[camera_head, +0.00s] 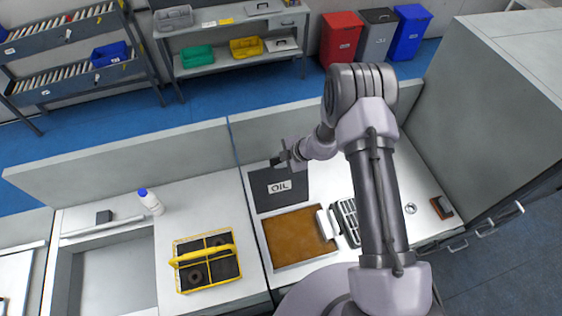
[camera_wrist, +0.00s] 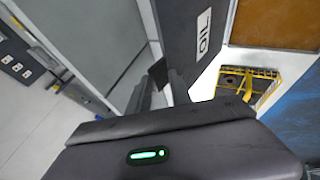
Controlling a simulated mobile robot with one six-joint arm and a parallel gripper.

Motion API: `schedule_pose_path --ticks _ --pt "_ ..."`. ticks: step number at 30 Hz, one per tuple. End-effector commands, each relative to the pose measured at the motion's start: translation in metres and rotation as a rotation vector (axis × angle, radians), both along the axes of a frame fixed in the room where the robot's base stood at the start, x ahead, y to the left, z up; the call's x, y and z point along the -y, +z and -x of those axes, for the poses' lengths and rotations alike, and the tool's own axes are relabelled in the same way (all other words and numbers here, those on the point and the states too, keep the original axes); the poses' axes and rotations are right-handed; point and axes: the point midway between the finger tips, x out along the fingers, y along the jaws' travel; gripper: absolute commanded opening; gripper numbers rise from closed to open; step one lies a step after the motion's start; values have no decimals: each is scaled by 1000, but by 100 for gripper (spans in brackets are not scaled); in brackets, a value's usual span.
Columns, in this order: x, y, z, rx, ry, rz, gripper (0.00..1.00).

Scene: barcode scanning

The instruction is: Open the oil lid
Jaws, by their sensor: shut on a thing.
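The oil lid (camera_head: 264,191) is a dark grey panel with a white OIL label. It stands raised behind the tank of brown oil (camera_head: 296,236), whose surface is uncovered. In the wrist view the lid (camera_wrist: 190,30) runs along the upper middle, label sideways. My gripper (camera_head: 281,160) is at the lid's top edge, shut on it; the wrist view shows the fingers (camera_wrist: 160,88) close around a dark part there. The exact contact is partly hidden by the fingers.
A yellow divided carrier (camera_head: 205,262) stands left of the tank, with a blue-capped white bottle (camera_head: 150,202) behind it. A black rack with a light handle (camera_head: 346,222) sits right of the tank. A low grey wall (camera_head: 130,160) runs behind the counter.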

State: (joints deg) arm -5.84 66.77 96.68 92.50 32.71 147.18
Motion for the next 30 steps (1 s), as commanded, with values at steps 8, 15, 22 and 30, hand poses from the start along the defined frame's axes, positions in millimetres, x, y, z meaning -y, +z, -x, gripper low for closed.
schedule_pose_path --ticks 8,15,22,30 --pt "-1 -1 -4 8 -2 0 30" --pt "-1 0 -5 9 -2 -2 30" --pt "3 7 -4 12 -3 -2 30" --pt "35 56 18 14 -4 -2 30"
